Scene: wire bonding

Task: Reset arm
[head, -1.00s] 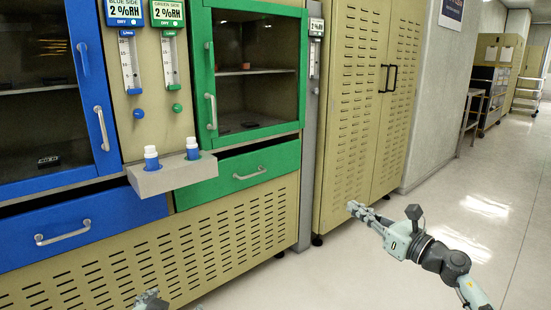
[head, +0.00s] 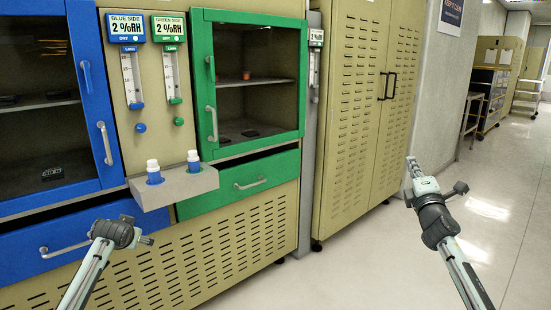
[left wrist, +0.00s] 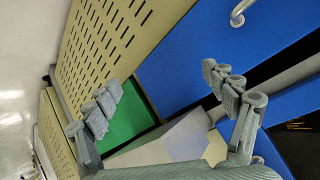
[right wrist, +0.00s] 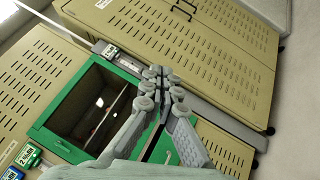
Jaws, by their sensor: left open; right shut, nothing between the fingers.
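My right gripper (head: 411,168) is shut and empty, pointing up in front of the tan cabinet in the head view. In the right wrist view its fingers (right wrist: 160,73) are together, with nothing between them. My left gripper (head: 146,240) is low in front of the blue drawer, mostly hidden behind its own wrist in the head view. In the left wrist view its fingers (left wrist: 160,82) are spread wide and empty. The grey bottle ledge shows beyond them.
Two white-capped bottles (head: 153,166) stand in blue holders on the grey ledge (head: 180,188). The blue drawer (head: 75,240) and green drawer (head: 240,182) are beside it. The green-framed glass door (head: 208,90) is closed. Open floor (head: 350,265) lies between my arms.

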